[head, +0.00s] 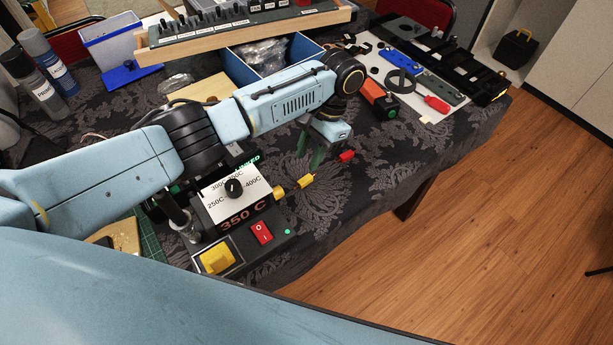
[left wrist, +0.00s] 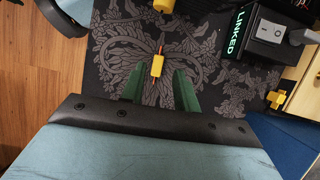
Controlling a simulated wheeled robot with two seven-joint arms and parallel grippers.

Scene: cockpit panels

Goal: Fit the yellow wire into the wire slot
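My left gripper (head: 312,158) points down over the dark patterned cloth, right of the 350 C control box (head: 243,216). In the left wrist view its green fingers (left wrist: 159,69) are apart. A short yellow piece with thin reddish ends, seemingly the yellow wire (left wrist: 157,66), shows between the fingertips with visible space on both sides. I cannot tell its height relative to the tips. Other yellow pieces show at the top edge (left wrist: 163,5) and beside the LINKED box (left wrist: 277,99). I cannot make out the wire slot for certain. My right gripper is not in view.
A red piece (head: 347,156) lies right of the gripper. The box's red switch (head: 262,232) and yellow button (head: 217,258) are nearby. Bare cloth lies towards the right table edge.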

